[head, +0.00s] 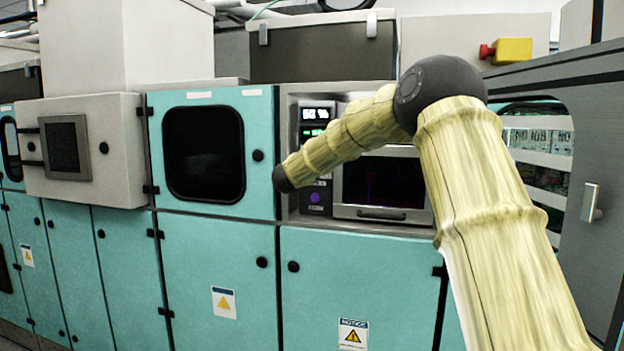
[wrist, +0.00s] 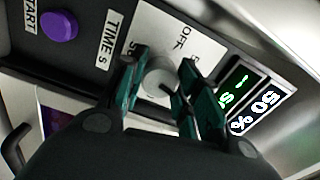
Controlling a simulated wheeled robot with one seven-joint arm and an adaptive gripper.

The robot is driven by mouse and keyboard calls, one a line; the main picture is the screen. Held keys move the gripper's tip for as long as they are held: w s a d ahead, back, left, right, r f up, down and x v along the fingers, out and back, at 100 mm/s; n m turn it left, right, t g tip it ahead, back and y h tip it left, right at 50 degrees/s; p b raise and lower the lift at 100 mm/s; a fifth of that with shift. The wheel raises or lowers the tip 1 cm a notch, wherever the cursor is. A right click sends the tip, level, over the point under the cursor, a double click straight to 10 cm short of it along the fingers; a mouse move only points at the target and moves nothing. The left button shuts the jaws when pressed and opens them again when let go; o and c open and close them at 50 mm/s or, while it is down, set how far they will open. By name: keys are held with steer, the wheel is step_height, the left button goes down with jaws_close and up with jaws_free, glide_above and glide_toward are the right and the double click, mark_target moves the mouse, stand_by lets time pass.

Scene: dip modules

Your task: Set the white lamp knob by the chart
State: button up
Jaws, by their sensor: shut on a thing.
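The white lamp knob (wrist: 160,78) sits on the panel in the wrist view, between the two teal fingers of my gripper (wrist: 158,90). My gripper is shut on the knob. I cannot read the knob's setting. In the head view my arm hides the knob and chart.
A purple START button (wrist: 58,27) and a TIME label (wrist: 108,40) lie left of the knob. Two lit displays (wrist: 258,110) lie to its right, one reading 50 %. In the head view a dark-windowed oven door (head: 383,185) with a handle is right of the panel.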

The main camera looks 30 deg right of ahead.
steer(key=m+b, duration=0.3)
steer(key=b, duration=0.1)
steer(key=f+m+b, duration=0.1)
steer(key=m+b, duration=0.2)
steer(key=shift+d+f+m+b, duration=0.1)
steer(key=shift+m+b, duration=0.2)
steer(key=shift+b, duration=0.05)
steer(key=m+b, duration=0.4)
steer(key=shift+b, duration=0.4)
steer(key=shift+r+m+b, duration=0.25)
steer(key=shift+m+b, duration=0.85)
steer(key=o, duration=1)
steer(key=shift+r, duration=0.1)
steer(key=shift+r, duration=0.15)
steer(key=v, duration=1.2)
